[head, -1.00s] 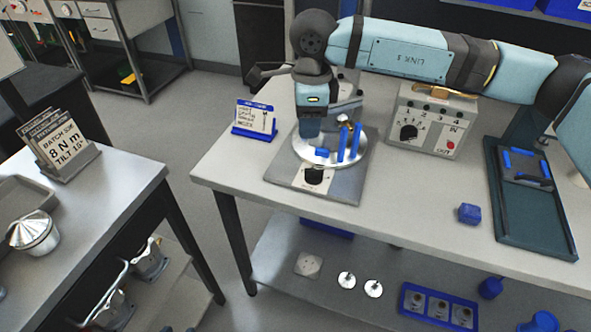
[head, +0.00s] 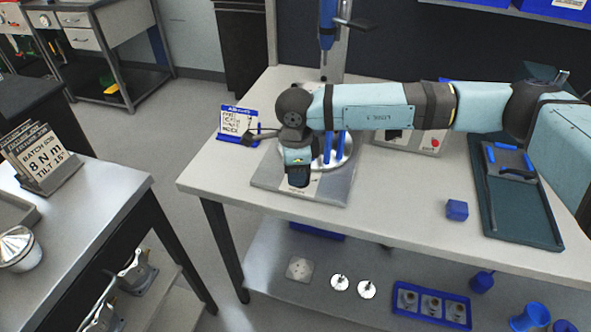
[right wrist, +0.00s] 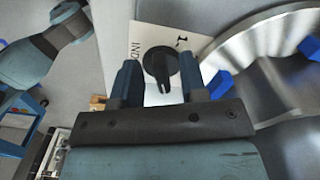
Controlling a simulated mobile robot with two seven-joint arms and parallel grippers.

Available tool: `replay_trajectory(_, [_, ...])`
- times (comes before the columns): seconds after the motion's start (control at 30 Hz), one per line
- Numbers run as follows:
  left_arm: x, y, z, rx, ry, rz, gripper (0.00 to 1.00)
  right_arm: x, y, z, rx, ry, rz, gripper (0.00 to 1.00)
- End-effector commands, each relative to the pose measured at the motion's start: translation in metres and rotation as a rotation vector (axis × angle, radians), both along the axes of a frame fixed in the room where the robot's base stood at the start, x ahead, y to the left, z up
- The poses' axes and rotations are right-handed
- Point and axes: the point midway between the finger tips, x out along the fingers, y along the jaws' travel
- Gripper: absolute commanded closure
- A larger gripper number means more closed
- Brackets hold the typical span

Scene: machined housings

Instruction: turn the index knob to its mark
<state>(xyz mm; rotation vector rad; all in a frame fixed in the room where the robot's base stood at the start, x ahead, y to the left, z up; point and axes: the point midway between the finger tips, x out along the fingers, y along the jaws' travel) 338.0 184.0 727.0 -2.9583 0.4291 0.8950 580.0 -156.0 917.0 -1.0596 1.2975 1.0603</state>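The index knob (right wrist: 160,63) is black and round with a raised bar. In the right wrist view its bar points down, toward my gripper, over a pale label plate (right wrist: 141,38) with partly visible lettering. My right gripper (head: 298,180) is over the front of the grey fixture base (head: 335,190) and hides the knob in the head view. In the wrist view the right gripper (right wrist: 159,78) is open, its fingers on either side of the knob, with gaps showing. Contact is not visible. The index mark cannot be made out. My left gripper is not in view.
The round metal table (head: 346,153) with blue pegs stands just behind the knob. A sign in a blue holder (head: 236,122) is left of it. A control box (head: 428,143), blue block (head: 457,210) and dark tray (head: 507,225) lie to the right.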

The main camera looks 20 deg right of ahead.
Motion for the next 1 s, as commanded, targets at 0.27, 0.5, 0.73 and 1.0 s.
replay_trajectory(0.27, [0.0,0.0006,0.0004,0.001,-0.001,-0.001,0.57,-0.0001,0.0001,-0.0016,0.0,0.0,0.0,0.61])
replay_trajectory(0.5, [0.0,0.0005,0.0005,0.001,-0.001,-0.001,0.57,-0.0001,0.0001,-0.0014,0.0,0.0,0.0,1.0])
replay_trajectory(0.73, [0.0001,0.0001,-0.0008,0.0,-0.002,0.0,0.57,-0.0002,0.0002,-0.0019,0.0,0.0,0.012,1.0])
replay_trajectory(1.0, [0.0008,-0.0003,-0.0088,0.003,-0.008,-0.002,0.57,-0.0012,0.0003,-0.0037,0.0,-0.001,0.124,1.0])
